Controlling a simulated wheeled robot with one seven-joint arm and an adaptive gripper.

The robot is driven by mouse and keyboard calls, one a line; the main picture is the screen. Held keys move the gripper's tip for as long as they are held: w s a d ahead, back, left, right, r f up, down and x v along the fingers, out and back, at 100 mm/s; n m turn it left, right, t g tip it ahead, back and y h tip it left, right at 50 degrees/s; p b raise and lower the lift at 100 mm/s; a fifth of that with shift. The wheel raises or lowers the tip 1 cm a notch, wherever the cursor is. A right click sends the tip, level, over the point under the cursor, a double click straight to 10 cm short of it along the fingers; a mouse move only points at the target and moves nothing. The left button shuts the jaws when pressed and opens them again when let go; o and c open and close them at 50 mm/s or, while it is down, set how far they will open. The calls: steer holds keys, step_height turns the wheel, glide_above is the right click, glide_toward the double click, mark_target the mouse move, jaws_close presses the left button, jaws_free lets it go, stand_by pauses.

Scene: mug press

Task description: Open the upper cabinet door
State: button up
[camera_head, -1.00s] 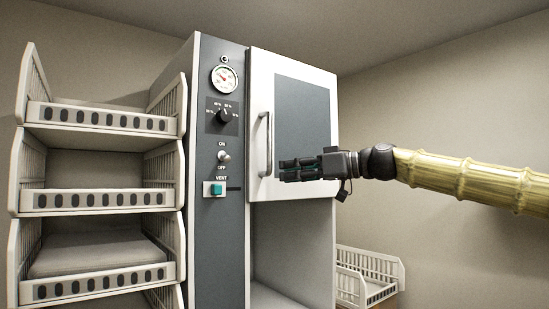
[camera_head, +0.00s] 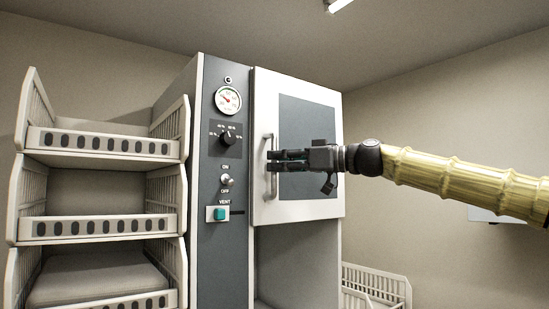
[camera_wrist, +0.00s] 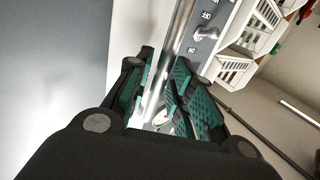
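The upper cabinet door (camera_head: 325,208) is a white panel with a grey inset and looks shut. Its vertical metal handle (camera_head: 267,142) is on the left side. My gripper (camera_head: 271,160) is level with the handle's middle, its fingers overlapping the handle. In the wrist view, the handle bar (camera_wrist: 177,35) runs down between the two green-padded fingers (camera_wrist: 160,88). The fingers look spread around the bar; contact on both sides is not clear.
A grey control panel (camera_head: 221,265) with gauge, dial, switch and green button stands left of the door. White stacked baskets (camera_head: 100,227) stand further left. An open compartment (camera_head: 297,262) is below the door, and a white basket (camera_head: 375,284) sits low right.

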steer(key=shift+x, duration=0.8)
jaws_close()
steer(key=shift+s+d, duration=0.1)
steer(key=shift+d, duration=0.05)
